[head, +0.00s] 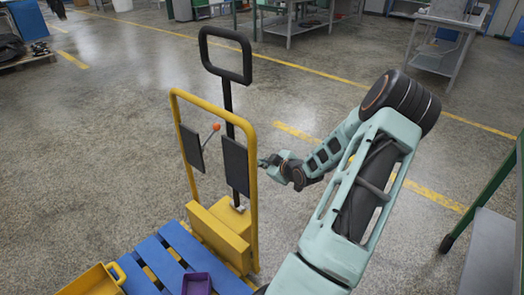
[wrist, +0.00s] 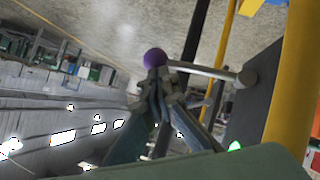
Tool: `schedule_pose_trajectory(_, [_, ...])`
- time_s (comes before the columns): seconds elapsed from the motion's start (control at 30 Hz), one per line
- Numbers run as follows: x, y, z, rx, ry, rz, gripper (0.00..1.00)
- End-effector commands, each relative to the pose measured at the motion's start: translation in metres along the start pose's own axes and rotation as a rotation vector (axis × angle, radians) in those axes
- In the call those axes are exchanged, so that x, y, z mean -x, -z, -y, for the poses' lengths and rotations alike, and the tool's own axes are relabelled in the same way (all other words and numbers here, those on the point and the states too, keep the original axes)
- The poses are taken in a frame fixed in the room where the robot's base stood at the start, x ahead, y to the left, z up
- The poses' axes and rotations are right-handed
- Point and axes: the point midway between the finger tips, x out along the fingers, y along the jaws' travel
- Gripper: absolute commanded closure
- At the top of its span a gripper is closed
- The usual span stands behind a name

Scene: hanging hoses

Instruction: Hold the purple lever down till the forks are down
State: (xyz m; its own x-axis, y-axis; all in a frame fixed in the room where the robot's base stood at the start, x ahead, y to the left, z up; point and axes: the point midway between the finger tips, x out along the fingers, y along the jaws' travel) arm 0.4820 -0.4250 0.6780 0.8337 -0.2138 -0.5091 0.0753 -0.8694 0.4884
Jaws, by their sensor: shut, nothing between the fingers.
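In the wrist view the purple lever has a round purple knob (wrist: 154,58) on a pale rod (wrist: 205,70), which runs to a dark panel beside a yellow post. My gripper (wrist: 158,80) is shut and empty, its fingertips right by the knob and the knob end of the rod. I cannot tell whether they touch. In the head view my gripper (head: 262,162) is at the right side of the yellow truck frame (head: 252,190), by a dark panel (head: 235,165); the purple knob cannot be made out there. The forks are mostly hidden under a blue pallet (head: 158,258), so their height is unclear.
An orange-knobbed lever (head: 215,127) is on the frame's left part, and a black handle loop (head: 226,52) rises behind. A yellow bin (head: 95,282) and a purple bin (head: 196,284) sit on the pallet. A green light (wrist: 235,146) shows in the wrist view. Open floor lies behind the truck.

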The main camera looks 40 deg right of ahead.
Motion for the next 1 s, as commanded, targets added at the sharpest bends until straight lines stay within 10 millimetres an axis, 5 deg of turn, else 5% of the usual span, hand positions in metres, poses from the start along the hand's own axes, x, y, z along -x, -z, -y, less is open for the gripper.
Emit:
schedule_pose_trajectory(0.27, [-0.008, -0.011, 0.003, -0.129, 0.091, -0.001, 1.00])
schedule_pose_trajectory(1.0, [-0.016, -0.020, 0.008, -0.124, 0.087, -0.003, 1.00])
